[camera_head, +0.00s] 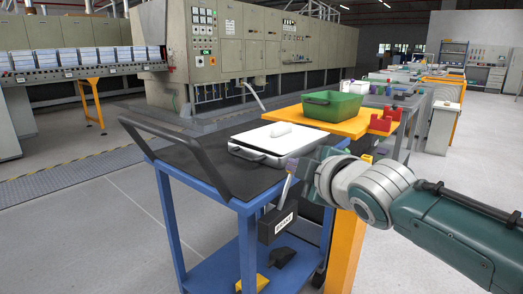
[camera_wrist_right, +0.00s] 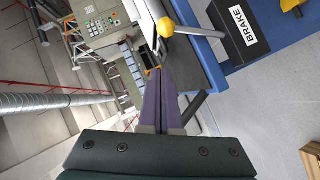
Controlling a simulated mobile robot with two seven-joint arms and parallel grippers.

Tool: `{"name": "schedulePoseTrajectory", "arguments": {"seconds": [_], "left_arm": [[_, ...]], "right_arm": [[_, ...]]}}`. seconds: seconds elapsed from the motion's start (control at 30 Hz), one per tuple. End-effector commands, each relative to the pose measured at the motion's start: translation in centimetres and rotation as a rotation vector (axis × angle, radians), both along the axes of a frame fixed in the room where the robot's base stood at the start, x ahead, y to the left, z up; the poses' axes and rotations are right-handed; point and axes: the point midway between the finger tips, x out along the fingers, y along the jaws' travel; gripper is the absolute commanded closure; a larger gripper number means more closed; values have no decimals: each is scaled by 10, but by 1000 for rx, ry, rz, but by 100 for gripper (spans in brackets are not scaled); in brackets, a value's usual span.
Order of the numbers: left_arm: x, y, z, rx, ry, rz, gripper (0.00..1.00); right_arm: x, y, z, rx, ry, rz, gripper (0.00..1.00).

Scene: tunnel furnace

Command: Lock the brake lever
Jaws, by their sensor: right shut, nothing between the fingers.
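The black brake box (camera_head: 278,225), marked BRAKE, is fixed to the near right corner of the blue cart. Its lever (camera_head: 286,190) is a pale rod rising from the box, roughly upright with a slight tilt. The box also shows in the right wrist view (camera_wrist_right: 240,32), where the lever rod (camera_wrist_right: 198,32) ends in a yellow knob (camera_wrist_right: 166,27). My right gripper (camera_head: 293,166) is by the lever's upper end. In the wrist view its purple fingers (camera_wrist_right: 160,72) are closed together, empty, and point toward the knob with a visible gap. My left gripper is not in view.
The blue cart (camera_head: 205,182) has a dark top with a white tray (camera_head: 250,153) and a curved push handle (camera_head: 190,140). An orange table (camera_head: 350,126) with a green bin (camera_head: 332,107) and red holders (camera_head: 384,121) stands close behind. Open floor (camera_head: 110,235) lies left.

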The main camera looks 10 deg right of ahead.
Motion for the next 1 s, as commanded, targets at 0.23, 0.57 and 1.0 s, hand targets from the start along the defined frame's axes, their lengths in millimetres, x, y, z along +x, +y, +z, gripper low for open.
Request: {"name": "schedulePoseTrajectory", "arguments": {"seconds": [0.23,0.57,1.0], "left_arm": [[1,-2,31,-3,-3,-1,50],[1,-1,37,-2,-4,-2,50],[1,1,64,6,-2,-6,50]], "right_arm": [[-40,-5,17,0,1,0,100],[-62,-8,21,0,0,-1,100],[-80,-7,36,66,70,-41,100]]}}
